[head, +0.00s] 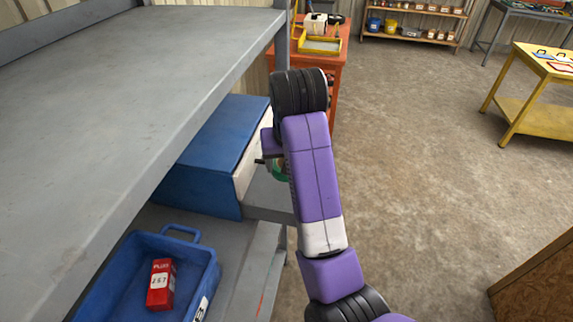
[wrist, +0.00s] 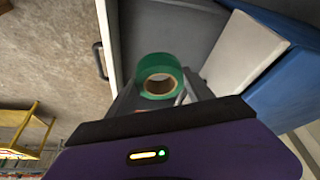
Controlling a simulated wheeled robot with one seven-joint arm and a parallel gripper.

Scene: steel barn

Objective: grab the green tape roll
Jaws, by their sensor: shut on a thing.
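The green tape roll (wrist: 146,66) has a brown cardboard core and sits between the fingers of my gripper (wrist: 157,90) in the wrist view. The fingers are shut on it. Behind it is the grey inside of an open drawer (wrist: 180,30); I cannot tell whether the roll touches the drawer floor. In the head view only a green sliver of the roll (head: 279,171) shows beside my purple arm, which hides most of my gripper.
The drawer (head: 266,196) juts from a blue cabinet (head: 215,145) on a grey shelf unit (head: 130,80). A blue bin (head: 120,275) holding a red box (head: 161,284) stands nearer. An orange cart (head: 340,60) is behind.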

